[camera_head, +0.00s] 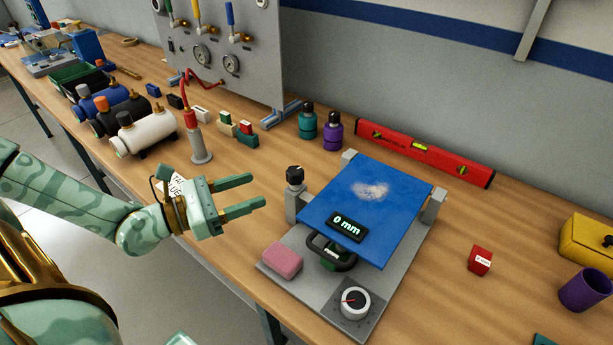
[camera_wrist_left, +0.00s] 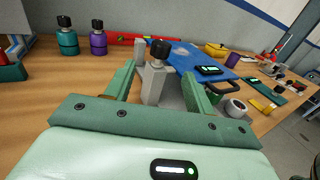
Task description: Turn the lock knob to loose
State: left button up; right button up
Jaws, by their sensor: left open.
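The black lock knob (camera_head: 294,175) sits on top of a short grey post (camera_head: 297,205) at the left corner of a grey test fixture (camera_head: 303,243). In the left wrist view the knob (camera_wrist_left: 160,50) appears between and beyond the two fingers. My left gripper (camera_head: 256,191) is open and empty, just left of the knob and apart from it, its fingers pointing towards the post. A white dial (camera_head: 354,301) with a red pointer is at the fixture's front corner. The knob's setting is too small to read. My right gripper is not in view.
A tilted blue plate (camera_head: 340,195) with a "0 mm" display (camera_head: 346,227) covers the fixture. A pink block (camera_head: 282,261) lies at its front left. Two bottles (camera_head: 333,132) and a red level (camera_head: 425,154) stand behind. A grey stand (camera_head: 199,147) is behind my gripper.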

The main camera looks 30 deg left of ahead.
aim_at(302, 168)
pick_arm(q)
jog(key=b+x, duration=0.2)
jog(key=x, duration=0.9)
jog(key=shift+w+d, duration=0.1)
jog(key=shift+w, duration=0.05)
jog(key=shift+w+d, duration=0.35)
jog(key=shift+w, duration=0.1)
jog(key=c, duration=1)
jog(key=n+t+y+p, duration=0.1)
jog(key=p, duration=0.3)
jog(key=r+n+y+p, duration=0.1)
jog(key=y+p, duration=0.1)
jog(key=p, duration=0.2)
jog(key=shift+w+a+t, duration=0.1)
jog(key=shift+a+t, duration=0.1)
jog(key=shift+t, duration=0.2)
jog(key=shift+f+n+y+p, duration=0.1)
jog(key=shift+n+y+p, duration=0.3)
jog(key=shift+y+p, duration=0.15)
jog(key=shift+a+f, duration=0.1)
jog(key=shift+f, duration=0.25)
